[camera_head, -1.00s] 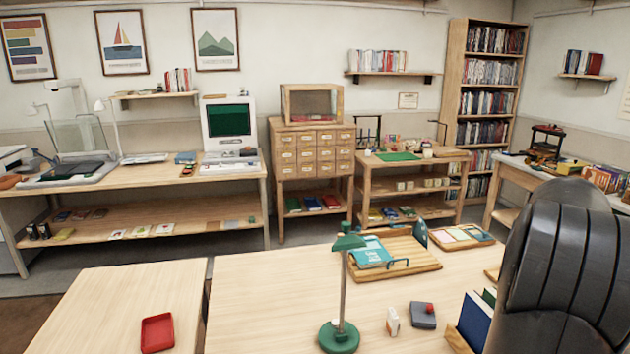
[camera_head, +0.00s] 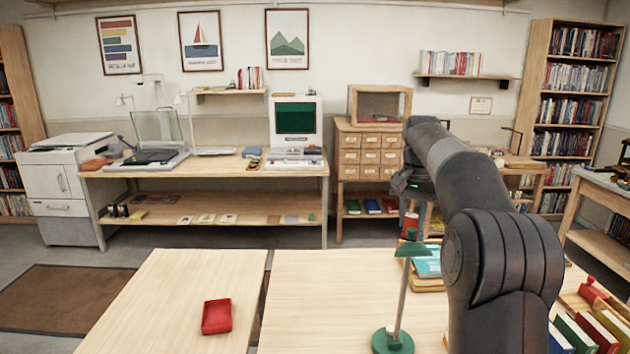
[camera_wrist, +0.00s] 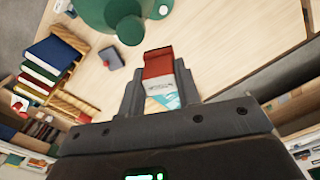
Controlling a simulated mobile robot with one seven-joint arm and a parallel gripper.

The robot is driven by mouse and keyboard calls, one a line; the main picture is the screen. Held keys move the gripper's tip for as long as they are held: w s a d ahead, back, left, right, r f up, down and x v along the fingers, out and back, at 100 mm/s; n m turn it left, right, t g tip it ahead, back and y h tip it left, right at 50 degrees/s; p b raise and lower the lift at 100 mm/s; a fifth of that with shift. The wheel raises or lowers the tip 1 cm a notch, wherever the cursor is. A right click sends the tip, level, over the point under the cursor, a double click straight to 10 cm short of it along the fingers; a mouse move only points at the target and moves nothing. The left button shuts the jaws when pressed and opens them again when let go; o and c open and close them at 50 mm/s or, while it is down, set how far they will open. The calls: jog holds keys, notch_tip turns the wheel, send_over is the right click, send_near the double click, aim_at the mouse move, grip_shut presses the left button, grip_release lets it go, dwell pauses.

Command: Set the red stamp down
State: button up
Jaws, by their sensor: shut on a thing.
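My gripper (camera_wrist: 158,84) is shut on the red stamp (camera_wrist: 157,66), a small block with a red part and a pale, printed face, held between the two fingers in the wrist view. In the head view the red stamp (camera_head: 410,221) hangs under my gripper (camera_head: 409,203), above the far part of the right table, just behind the green lamp's shade. Whether it touches anything below is hidden there.
The green desk lamp (camera_head: 393,340) stands close to my arm. A red tray (camera_head: 217,318) lies on the left table, otherwise bare. A grey box (camera_wrist: 113,56) and a book rack (camera_wrist: 75,101) are on the right table. A wooden board with a teal book (camera_head: 427,262) is behind the lamp.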

jog(key=w+a+r, duration=0.2)
jog(key=a, duration=1)
jog(key=s+a+f, duration=0.2)
jog(key=a+f, duration=0.6)
jog(key=f, duration=0.3)
jog(key=s+d+f+n, duration=0.2)
jog(key=s+d+f, duration=0.1)
jog(key=f, duration=0.4)
jog(key=s+d+f+n, duration=0.2)
jog(key=s+d+f, duration=0.2)
jog(key=f, duration=0.3)
jog(key=s+d+f+n, duration=0.1)
jog(key=s+d+f, duration=0.2)
jog(key=f, duration=0.4)
jog(key=shift+s+d+f+n, duration=0.2)
jog(key=shift+s+d+n, duration=0.1)
jog(key=shift+s+n, duration=0.15)
